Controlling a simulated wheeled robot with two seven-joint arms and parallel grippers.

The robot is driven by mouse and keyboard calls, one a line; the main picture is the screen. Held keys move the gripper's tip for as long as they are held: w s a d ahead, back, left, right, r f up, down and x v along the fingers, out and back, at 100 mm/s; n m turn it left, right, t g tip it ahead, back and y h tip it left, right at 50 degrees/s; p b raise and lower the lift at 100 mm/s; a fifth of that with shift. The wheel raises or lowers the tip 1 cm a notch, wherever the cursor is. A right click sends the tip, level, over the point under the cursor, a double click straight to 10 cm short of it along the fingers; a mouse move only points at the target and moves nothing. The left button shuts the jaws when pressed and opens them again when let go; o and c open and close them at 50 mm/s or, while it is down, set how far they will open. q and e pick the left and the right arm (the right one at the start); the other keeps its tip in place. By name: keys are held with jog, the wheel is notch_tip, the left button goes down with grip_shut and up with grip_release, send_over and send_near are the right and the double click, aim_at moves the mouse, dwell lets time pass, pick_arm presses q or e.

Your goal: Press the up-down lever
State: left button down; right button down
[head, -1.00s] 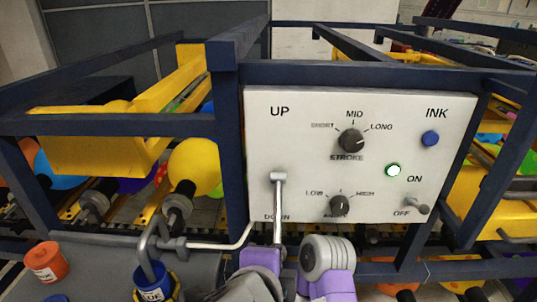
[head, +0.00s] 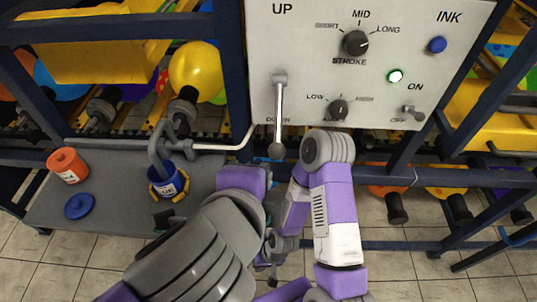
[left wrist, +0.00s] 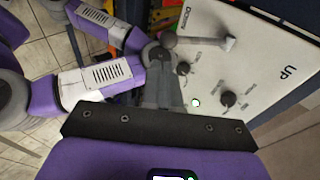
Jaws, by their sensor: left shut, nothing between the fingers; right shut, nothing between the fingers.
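The up-down lever (head: 279,115) is a metal rod on the left side of the white control panel (head: 315,65). Its pivot is below UP, and its rod hangs past DOWN to a round grey knob. The lever also shows in the left wrist view (left wrist: 205,42), with its knob just beyond my left fingertips; I cannot tell if they touch. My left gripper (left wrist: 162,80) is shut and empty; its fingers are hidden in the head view. My right gripper (head: 271,272) is shut and empty, low in front of the panel, small and partly covered by my arms.
The panel also carries a stroke dial (head: 355,43), a lower dial (head: 338,109), a blue INK button (head: 437,45), a lit green-rimmed light and a switch (head: 411,112). A blue cup (head: 167,182), an orange cup (head: 67,166) and a blue lid (head: 79,206) are at left. Dark frame bars surround the panel.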

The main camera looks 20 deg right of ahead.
pick_arm(q)
jog(key=v, duration=0.4)
jog(key=shift+s+a+r+p, duration=0.1)
jog(key=shift+s+a+p, duration=0.1)
jog(key=shift+s+p, duration=0.15)
